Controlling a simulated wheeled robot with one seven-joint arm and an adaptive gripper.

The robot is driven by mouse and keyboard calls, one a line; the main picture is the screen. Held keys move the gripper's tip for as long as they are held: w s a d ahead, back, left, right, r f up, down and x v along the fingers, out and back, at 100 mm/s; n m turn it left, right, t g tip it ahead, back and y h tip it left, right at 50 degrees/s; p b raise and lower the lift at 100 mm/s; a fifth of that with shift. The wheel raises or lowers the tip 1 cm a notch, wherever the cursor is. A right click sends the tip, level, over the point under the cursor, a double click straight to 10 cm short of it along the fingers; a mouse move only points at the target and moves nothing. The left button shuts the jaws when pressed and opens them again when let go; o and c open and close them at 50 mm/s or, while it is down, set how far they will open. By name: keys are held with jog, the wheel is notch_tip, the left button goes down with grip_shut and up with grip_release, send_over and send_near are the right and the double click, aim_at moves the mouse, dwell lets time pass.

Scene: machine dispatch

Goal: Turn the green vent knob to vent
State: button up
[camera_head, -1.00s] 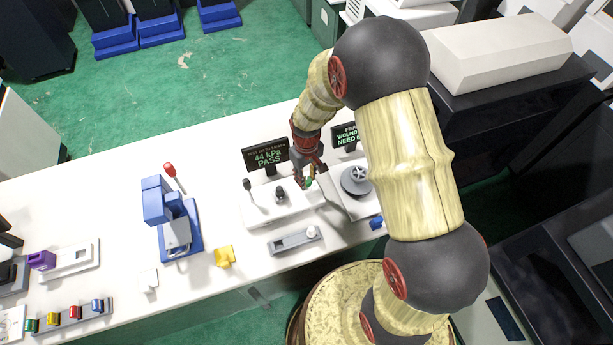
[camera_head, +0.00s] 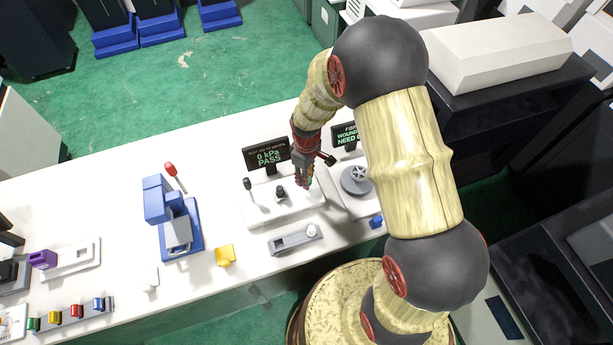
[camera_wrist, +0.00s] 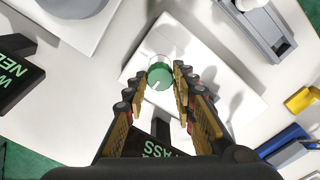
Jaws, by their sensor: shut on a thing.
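The green vent knob (camera_wrist: 160,74) stands on a white base plate (camera_wrist: 208,62) and shows a white mark on its green top in the wrist view. My gripper (camera_wrist: 167,82) is around the knob with a finger on each side, shut on it. In the head view my gripper (camera_head: 304,184) points down at the right part of the plate and mostly hides the knob. The display (camera_head: 266,154) behind the plate reads 0 kPa PASS.
A black knob (camera_head: 280,193) and a black-tipped lever (camera_head: 248,184) stand on the same plate, left of my gripper. A grey round fixture (camera_head: 356,180) is close on the right. A grey slotted holder (camera_head: 294,238) lies in front. A blue press (camera_head: 178,220) stands further left.

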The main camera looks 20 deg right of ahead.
jog(key=o, duration=1.2)
jog(key=shift+c, duration=0.2)
notch_tip(320, 180, up, 12)
dwell(0.4)
